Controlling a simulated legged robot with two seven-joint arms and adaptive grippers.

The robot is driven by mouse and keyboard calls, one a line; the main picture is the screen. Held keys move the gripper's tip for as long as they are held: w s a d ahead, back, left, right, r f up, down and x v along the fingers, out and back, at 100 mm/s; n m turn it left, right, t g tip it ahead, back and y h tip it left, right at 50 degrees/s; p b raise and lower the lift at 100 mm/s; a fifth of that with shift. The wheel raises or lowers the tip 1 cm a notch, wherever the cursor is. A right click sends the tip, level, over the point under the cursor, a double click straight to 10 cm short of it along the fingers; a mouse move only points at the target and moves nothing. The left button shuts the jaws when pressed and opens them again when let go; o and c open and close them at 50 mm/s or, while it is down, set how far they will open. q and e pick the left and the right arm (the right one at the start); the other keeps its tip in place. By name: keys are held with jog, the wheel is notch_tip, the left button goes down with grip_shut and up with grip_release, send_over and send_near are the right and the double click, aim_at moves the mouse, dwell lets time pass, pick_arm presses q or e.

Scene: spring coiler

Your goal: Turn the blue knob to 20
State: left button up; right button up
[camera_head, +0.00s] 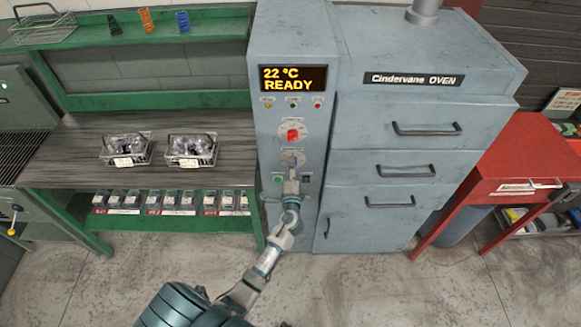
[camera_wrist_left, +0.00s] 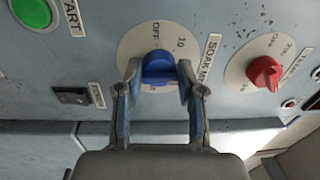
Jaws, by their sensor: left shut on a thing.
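The blue knob (camera_wrist_left: 158,66) sits on a round pale dial (camera_wrist_left: 128,45) in the left wrist view. OFF and 10 show on the dial, and a label beside it begins with SOAK. The 20 mark cannot be made out. My left gripper (camera_wrist_left: 158,78) is shut on the blue knob, one finger on each side. The knob's pointer cannot be read clearly. My right gripper is not in view.
The red knob (camera_head: 292,134) shows above, and beside the blue one in the wrist view (camera_wrist_left: 263,73). A green button (camera_wrist_left: 32,12) and a dark switch (camera_wrist_left: 70,96) are close by. The oven display (camera_head: 292,78) reads 22 °C READY. Wire baskets (camera_head: 192,160) stand on the bench at left.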

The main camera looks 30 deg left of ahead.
pick_arm(q)
jog(key=shift+d+f, duration=0.25)
jog(key=shift+f, duration=0.25)
jog(key=o, duration=1.1)
jog(key=shift+o, duration=0.2)
jog(key=r+v, duration=0.1)
jog(key=v, duration=1.1)
jog(key=shift+d+f, duration=0.25)
jog(key=shift+a, duration=0.15)
